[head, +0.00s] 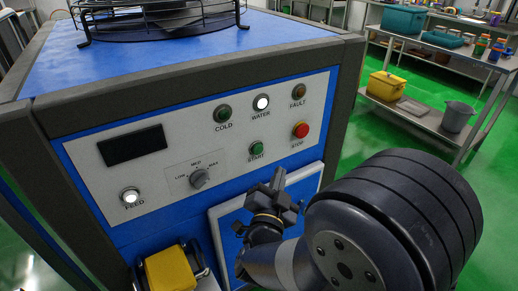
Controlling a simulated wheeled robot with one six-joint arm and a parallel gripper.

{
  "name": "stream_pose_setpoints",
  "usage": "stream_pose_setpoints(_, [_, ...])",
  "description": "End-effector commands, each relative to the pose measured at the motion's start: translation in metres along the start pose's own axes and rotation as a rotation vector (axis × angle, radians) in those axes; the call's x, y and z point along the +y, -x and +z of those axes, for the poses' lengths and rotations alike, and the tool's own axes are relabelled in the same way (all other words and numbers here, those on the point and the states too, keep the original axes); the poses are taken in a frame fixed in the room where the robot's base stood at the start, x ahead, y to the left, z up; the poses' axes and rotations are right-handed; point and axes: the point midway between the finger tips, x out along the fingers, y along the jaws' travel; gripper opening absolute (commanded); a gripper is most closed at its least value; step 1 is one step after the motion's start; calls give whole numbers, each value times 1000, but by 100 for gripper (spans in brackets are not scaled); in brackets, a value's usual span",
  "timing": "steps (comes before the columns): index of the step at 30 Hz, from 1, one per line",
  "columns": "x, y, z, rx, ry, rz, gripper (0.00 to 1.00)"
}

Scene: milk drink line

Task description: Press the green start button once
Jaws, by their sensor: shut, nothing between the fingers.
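The green start button (257,149) sits on the light grey control panel (150,180), above the label START. The button looks unlit and nothing covers it in the head view. My gripper (278,178) is shut and empty. It shows in front of the panel's lower right part, a little below and to the right of the start button in the picture. I see a gap between its tip and the button in the picture, but I cannot tell its distance from the panel.
The red stop button (300,130) is up and right of start. The selector knob (200,178) is to the left. The white water lamp (262,103) and feed button (130,196) are lit. A yellow object (168,270) is below. A metal shelf (425,118) stands behind at right.

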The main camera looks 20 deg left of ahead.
Motion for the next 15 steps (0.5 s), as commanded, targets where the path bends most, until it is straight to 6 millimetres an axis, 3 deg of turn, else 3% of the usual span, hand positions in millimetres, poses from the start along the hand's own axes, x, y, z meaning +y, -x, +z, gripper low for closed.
stream_pose_setpoints(15, [-31,-43,32,2,0,0,0])
